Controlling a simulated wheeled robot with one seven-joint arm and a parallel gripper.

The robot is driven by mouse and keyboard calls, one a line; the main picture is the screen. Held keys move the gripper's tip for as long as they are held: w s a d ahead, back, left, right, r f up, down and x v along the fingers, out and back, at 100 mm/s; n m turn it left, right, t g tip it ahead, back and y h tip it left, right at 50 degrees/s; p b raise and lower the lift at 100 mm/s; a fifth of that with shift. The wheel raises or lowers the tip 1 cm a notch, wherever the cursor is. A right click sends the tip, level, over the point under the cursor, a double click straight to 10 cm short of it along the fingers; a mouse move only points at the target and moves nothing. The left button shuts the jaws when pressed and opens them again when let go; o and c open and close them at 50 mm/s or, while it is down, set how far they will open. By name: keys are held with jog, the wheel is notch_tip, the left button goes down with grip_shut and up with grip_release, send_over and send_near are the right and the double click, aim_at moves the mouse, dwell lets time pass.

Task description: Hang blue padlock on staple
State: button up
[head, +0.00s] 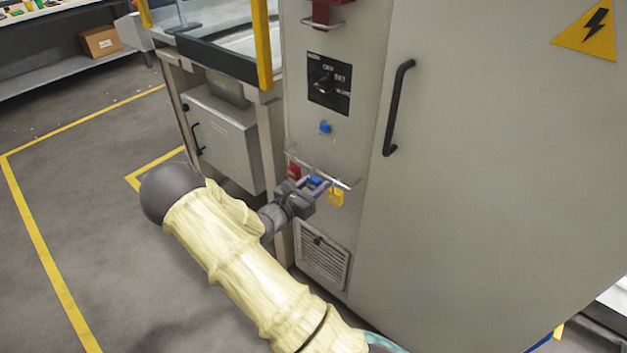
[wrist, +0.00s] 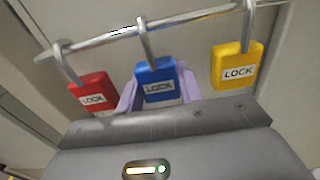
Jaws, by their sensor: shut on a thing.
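The blue padlock (head: 315,180) hangs by its shackle from a thin metal rail (head: 328,175) on the grey cabinet front. In the wrist view the blue padlock (wrist: 155,76) shows its LOCK label, with its shackle around the rail (wrist: 110,40). My gripper (head: 311,188) is at the rail, and its purple fingers lie on both sides of the padlock body, shut on it. A staple is not clearly made out; the cabinet has a black switch plate (head: 329,85) above, and a red part (head: 326,12) with a metal bar near the top edge.
A red padlock (wrist: 93,93) hangs close on the left of my gripper and a yellow padlock (wrist: 237,66) on the right, both on the rail. A blue button (head: 325,127) sits above the rail. A black door handle (head: 398,108) and a yellow post (head: 262,45) stand nearby.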

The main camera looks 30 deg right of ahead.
jog(key=shift+r+p, duration=0.85)
dwell(0.5)
jog(key=p+v, duration=0.3)
jog(key=v, duration=1)
jog(key=shift+p, duration=0.4)
dwell(0.5)
jog(key=w+a+n+t+y, duration=0.5)
jog(key=a+n+t+y, duration=0.1)
jog(key=n+t+y, duration=0.4)
jog(key=shift+w+a+f+n+t+y, duration=0.25)
jog(key=shift+a+f+t+y, duration=0.2)
jog(key=shift+y, duration=0.45)
